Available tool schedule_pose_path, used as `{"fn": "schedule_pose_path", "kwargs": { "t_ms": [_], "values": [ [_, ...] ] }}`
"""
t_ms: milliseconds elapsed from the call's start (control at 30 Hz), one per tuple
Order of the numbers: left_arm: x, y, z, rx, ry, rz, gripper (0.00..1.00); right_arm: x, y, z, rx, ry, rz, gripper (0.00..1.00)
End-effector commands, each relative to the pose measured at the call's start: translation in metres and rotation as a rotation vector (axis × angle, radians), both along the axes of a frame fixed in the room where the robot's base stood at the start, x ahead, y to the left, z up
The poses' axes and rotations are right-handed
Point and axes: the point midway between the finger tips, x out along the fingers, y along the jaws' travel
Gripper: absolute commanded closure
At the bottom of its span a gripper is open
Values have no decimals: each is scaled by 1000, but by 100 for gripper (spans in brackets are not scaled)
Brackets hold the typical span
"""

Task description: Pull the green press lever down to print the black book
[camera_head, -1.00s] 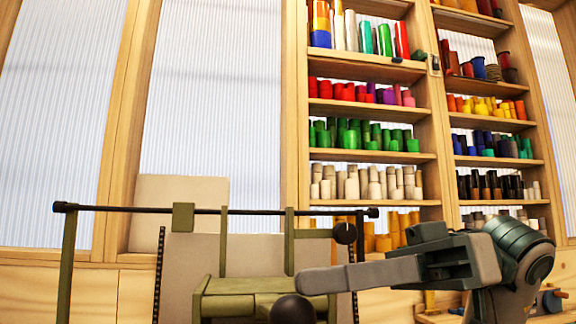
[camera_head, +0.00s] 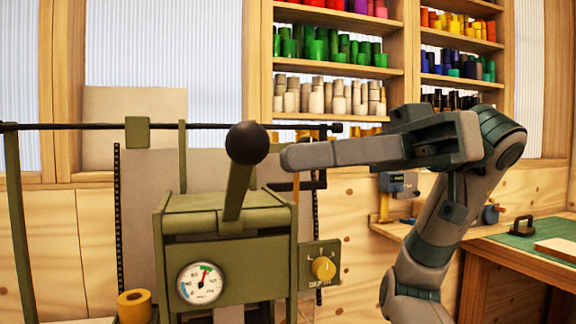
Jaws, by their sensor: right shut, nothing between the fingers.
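The green press (camera_head: 225,268) stands at left of centre in the head view. Its green lever (camera_head: 236,192) points up from the top of the housing, tilted slightly right, and ends in a black ball knob (camera_head: 246,143). My right gripper (camera_head: 290,157) is shut and empty. Its fingertips point left and appear just right of the knob, with a small gap in the picture; their distance in depth is unclear. My left gripper is not in view. I cannot see the black book.
The press front carries a round gauge (camera_head: 200,284) and a yellow dial (camera_head: 323,268). A yellow roll (camera_head: 134,306) is at lower left. A workbench with a green mat (camera_head: 540,246) is at right. Shelves of coloured rolls (camera_head: 330,47) stand behind.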

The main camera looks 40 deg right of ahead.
Motion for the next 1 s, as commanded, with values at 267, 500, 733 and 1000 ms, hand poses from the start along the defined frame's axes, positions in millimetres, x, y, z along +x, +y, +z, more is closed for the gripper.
{"fn": "schedule_pose_path", "kwargs": {
  "t_ms": [267, 500, 733, 1000],
  "values": [
    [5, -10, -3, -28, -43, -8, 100, -24, -49, 4, 6, -4, -2, 100],
    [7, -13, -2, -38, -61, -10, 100, -34, -70, 7, 5, -3, -1, 100],
    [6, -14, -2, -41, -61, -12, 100, -36, -73, 8, 4, -3, 0, 100],
    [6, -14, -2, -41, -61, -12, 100, -35, -73, 8, 5, -4, 0, 100]
  ]
}}
